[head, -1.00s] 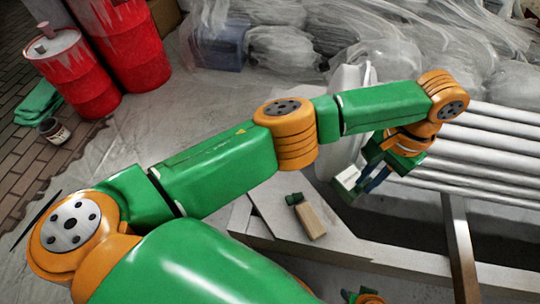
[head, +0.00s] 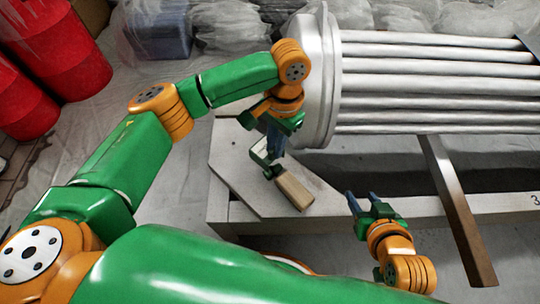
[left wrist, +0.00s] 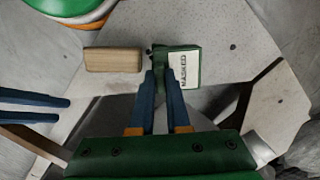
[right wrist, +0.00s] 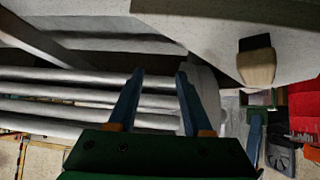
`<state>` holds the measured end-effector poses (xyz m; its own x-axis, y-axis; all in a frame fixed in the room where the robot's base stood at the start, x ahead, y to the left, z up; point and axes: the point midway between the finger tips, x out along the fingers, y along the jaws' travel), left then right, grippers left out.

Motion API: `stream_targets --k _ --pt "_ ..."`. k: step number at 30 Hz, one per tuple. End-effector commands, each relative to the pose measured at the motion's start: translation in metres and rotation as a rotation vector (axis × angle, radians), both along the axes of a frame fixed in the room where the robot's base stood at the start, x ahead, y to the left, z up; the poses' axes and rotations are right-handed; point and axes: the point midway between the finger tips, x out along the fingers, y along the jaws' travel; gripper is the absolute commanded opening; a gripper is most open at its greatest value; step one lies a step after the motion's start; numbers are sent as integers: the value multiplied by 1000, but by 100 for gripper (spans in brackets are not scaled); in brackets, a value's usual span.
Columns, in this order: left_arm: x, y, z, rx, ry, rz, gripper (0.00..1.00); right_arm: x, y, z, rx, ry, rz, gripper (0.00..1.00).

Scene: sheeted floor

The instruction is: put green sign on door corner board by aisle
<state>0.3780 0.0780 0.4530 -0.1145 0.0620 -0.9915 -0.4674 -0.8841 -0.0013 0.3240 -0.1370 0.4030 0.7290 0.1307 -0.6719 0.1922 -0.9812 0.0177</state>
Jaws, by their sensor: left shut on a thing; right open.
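The green sign (left wrist: 183,72) has a white face with dark lettering and sits at the fingertips of my left gripper (left wrist: 157,78). In the head view the sign (head: 260,154) shows edge-on below my left gripper (head: 275,143). It is over or on a pale speckled corner board (head: 232,158), beside the dark end of a wooden block; I cannot tell whether it touches the board. The board also fills much of the left wrist view (left wrist: 215,25). My right gripper (head: 361,196) is open and empty, right of the block.
The wooden block (head: 295,190) lies on the board near its front edge. White pipes (head: 430,85) with a round flange (head: 318,75) stand behind right. A brown beam (head: 455,205) slopes at right. Red drums (head: 45,50) stand at far left.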

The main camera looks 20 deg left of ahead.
Motion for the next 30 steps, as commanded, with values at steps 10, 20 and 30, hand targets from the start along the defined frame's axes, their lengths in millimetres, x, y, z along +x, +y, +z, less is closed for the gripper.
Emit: stream_targets --k 10,20,30 --pt "0 12 -16 -1 0 0 0 37 14 46 58 -305 22 50" --pt "0 11 -30 0 1 -1 0 57 28 117 135 -682 49 50" --pt "1 11 -43 -2 -2 -1 0 48 35 186 217 -1043 75 50"
